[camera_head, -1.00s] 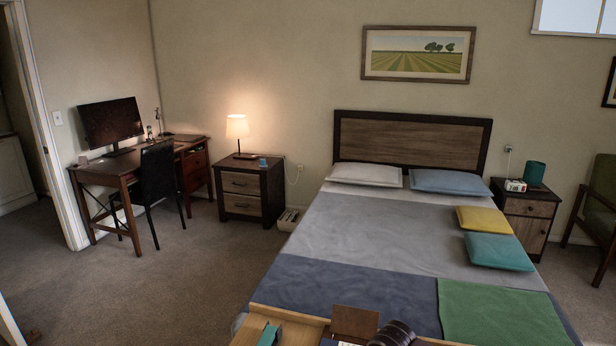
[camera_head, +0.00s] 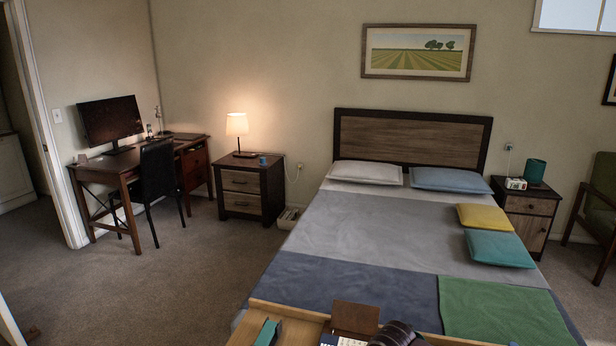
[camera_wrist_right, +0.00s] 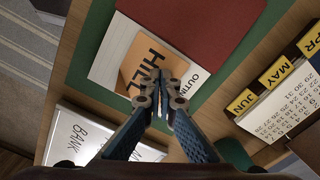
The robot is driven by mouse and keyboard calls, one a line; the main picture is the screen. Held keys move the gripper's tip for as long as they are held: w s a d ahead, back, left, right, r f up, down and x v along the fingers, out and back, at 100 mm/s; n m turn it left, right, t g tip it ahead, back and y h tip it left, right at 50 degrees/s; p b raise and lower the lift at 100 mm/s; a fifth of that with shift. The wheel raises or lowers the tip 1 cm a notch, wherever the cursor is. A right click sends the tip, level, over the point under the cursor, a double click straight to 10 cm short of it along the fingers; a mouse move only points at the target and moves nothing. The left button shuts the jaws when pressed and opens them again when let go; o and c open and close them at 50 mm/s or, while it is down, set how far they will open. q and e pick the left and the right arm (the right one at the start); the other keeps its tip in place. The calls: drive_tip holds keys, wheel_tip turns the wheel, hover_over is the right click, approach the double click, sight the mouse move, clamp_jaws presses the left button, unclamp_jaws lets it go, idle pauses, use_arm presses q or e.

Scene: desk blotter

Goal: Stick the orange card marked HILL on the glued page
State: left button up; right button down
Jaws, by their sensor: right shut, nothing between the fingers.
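In the right wrist view the orange card (camera_wrist_right: 137,65), marked HILL in dark letters, lies on a white page (camera_wrist_right: 107,62) headed with letters that read OUTIN, partly cut off. Whether the card is stuck down cannot be told. My right gripper (camera_wrist_right: 164,82) is shut and empty, its tips over the card's lower right edge and hiding part of it. I cannot tell whether the tips touch the card. No glue shows on the visible part of the page. My left gripper is in neither view.
A red panel (camera_wrist_right: 195,25) adjoins the page on a green blotter (camera_wrist_right: 262,42). The head view shows a wooden desk edge (camera_head: 262,306) before the bed.

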drive_tip(key=shift+s+f+b, duration=0.1)
drive_tip(key=shift+b, duration=0.2)
idle(1.2)
drive_tip(key=shift+r+p, duration=0.6)
drive_tip(key=shift+r, duration=0.35)
drive_tip(key=shift+r+p, duration=1.3)
drive_tip(key=shift+r, duration=1.35)
